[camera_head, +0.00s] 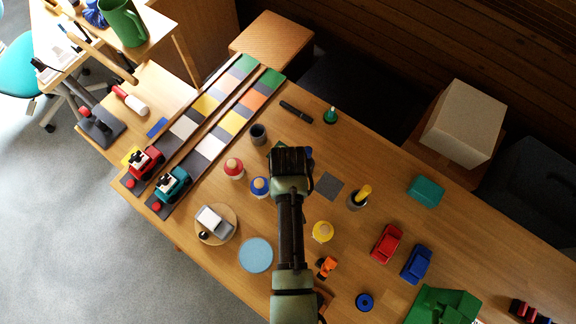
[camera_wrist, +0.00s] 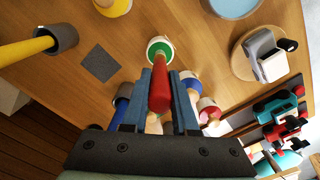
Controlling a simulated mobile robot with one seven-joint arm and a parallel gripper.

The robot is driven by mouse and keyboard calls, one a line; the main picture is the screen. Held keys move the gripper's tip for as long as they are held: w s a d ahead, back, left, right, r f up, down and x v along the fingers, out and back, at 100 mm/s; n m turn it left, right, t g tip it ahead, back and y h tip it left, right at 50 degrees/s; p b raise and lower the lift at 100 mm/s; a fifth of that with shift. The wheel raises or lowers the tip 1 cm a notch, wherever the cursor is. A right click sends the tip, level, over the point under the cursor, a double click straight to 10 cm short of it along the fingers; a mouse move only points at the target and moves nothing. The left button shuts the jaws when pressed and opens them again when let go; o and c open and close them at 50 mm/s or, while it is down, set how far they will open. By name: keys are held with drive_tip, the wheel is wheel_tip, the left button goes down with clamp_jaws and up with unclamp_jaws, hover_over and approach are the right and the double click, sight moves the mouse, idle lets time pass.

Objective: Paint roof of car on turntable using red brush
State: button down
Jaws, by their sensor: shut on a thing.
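The grey-and-white car (camera_head: 212,220) sits on the round wooden turntable (camera_head: 224,238) with a black knob, at the table's front left. In the wrist view the car (camera_wrist: 266,54) and turntable (camera_wrist: 241,66) are at upper right. My gripper (camera_wrist: 164,85) is shut on a red handle (camera_wrist: 159,92), seemingly the red brush; its far end lies over a white pot with green top (camera_wrist: 160,48). I cannot tell whether they touch. In the head view my gripper (camera_head: 291,160) hides the brush. It is above and right of the car, apart from it.
Red pot (camera_head: 233,168), blue pot (camera_head: 260,187) and yellow pot (camera_head: 322,231) stand around my arm. A dark cup with a yellow handle (camera_head: 358,200) is at right. A light-blue disc (camera_head: 256,255) lies beside the turntable. Two coloured tracks (camera_head: 210,145) lie at left.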

idle(0.5)
wheel_tip(320, 180, up, 8)
drive_tip(key=p, duration=0.8)
drive_tip(key=shift+f, duration=0.25)
idle(0.4)
wheel_tip(320, 180, down, 3)
drive_tip(key=b, duration=0.3)
drive_tip(key=shift+w+d+f+b, duration=0.1)
drive_tip(key=shift+w+f+b, duration=0.1)
drive_tip(key=shift+b, duration=0.2)
drive_tip(key=shift+m, duration=0.9)
drive_tip(key=shift+w+r+b, duration=0.2)
drive_tip(key=shift+r+b, duration=0.55)
drive_tip(key=shift+b, duration=0.6)
drive_tip(key=shift+w+r+b, duration=0.25)
drive_tip(key=shift+r+b, duration=0.45)
drive_tip(key=shift+b, duration=0.65)
drive_tip(key=shift+w+r+b, duration=0.2)
drive_tip(key=shift+r+b, duration=0.55)
drive_tip(key=shift+b, duration=0.6)
